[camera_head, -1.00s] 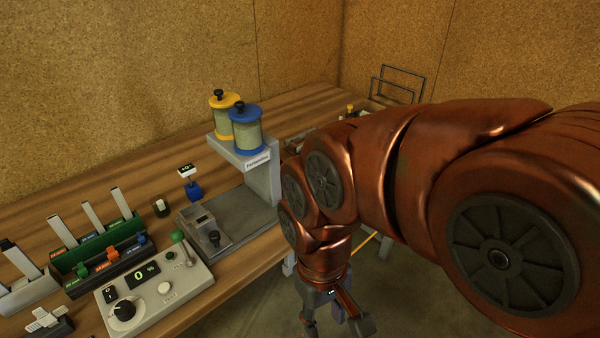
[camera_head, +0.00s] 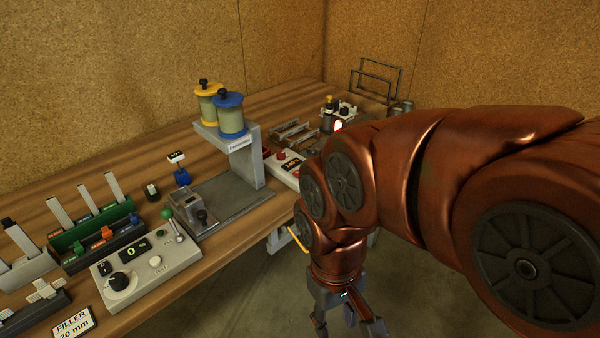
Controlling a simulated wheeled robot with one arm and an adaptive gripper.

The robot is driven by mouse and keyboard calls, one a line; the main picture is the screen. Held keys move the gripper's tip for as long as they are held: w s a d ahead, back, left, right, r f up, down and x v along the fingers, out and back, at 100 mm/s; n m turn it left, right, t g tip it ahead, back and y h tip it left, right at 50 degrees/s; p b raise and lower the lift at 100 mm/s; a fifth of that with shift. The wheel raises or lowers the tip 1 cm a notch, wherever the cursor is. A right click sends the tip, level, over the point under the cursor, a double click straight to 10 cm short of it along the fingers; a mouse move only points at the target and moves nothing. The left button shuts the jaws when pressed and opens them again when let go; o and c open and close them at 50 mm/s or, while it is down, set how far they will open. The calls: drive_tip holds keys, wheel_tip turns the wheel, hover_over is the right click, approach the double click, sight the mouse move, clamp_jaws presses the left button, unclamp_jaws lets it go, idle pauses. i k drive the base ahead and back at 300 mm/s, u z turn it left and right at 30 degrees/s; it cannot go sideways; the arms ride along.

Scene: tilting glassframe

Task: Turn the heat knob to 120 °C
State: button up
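I cannot tell for certain which control is the heat knob. A black knob (camera_head: 119,281) with a white pointer sits on a grey control box (camera_head: 185,249) at lower left, beside a display (camera_head: 134,249) reading 0 %. Another panel (camera_head: 285,167) with a red part and a lit display (camera_head: 292,163) stands at the bench's middle, partly hidden by my arm. A small device with knobs (camera_head: 343,110) stands farther back. No 120 °C mark is legible. My gripper (camera_head: 350,322) hangs open and empty in front of the bench, over the floor, apart from every control.
A grey stand (camera_head: 244,165) carries yellow-lidded (camera_head: 208,105) and blue-lidded (camera_head: 231,118) containers. A green rack (camera_head: 100,232) and a filler sign (camera_head: 73,325) are at left. Wire frames (camera_head: 378,80) stand at the back. Floor before the bench is clear.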

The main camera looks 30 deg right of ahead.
sight(280, 155)
drive_tip(key=z, duration=0.55)
drive_tip(key=i, duration=0.35)
drive_tip(key=u, duration=2.5)
drive_tip(key=k, duration=0.95)
drive_tip(key=z, duration=1.15)
drive_tip(key=i, duration=0.6)
